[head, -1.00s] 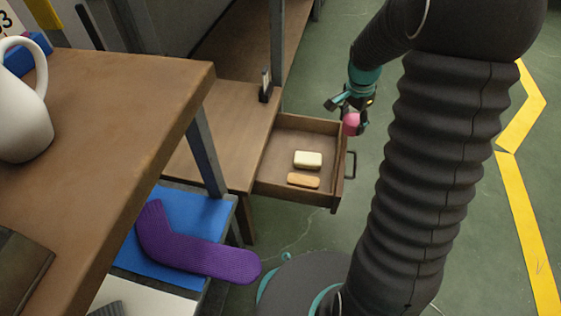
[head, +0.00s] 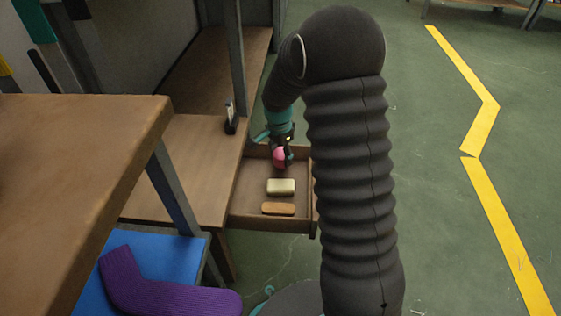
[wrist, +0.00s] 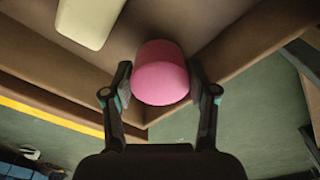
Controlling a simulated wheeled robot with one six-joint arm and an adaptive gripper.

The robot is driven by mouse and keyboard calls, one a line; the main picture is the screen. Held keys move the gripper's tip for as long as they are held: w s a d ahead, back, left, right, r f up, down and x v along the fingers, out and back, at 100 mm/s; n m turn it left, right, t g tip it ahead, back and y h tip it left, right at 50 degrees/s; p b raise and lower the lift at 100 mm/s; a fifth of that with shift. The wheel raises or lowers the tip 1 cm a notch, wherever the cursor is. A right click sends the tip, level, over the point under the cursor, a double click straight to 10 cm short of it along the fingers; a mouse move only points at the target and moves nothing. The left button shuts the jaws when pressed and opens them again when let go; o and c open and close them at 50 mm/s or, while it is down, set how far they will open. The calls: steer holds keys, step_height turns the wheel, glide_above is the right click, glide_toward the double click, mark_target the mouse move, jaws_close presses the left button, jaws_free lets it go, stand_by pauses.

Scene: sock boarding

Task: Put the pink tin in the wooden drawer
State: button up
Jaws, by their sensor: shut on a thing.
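The pink tin (head: 280,158) is held by my gripper (head: 283,150) over the back part of the open wooden drawer (head: 245,219). In the wrist view the pink tin (wrist: 161,75) sits between the two fingers of my gripper (wrist: 161,88), which are shut on it. The wooden drawer (wrist: 225,66) shows beneath the tin there, with a corner close by. I cannot tell how high the tin is above the drawer floor.
A cream block (head: 281,187) and an orange-brown block (head: 278,209) lie in the drawer; the cream one also shows in the wrist view (wrist: 90,20). A small dark holder (head: 231,120) stands on the desk. A purple sock (head: 165,290) lies on a blue surface.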

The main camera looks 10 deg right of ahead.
mark_target(281, 161)
steer(key=shift+f, duration=1.45)
steer(key=shift+f+b, duration=0.2)
steer(key=shift+b, duration=0.15)
steer(key=o, duration=1.3)
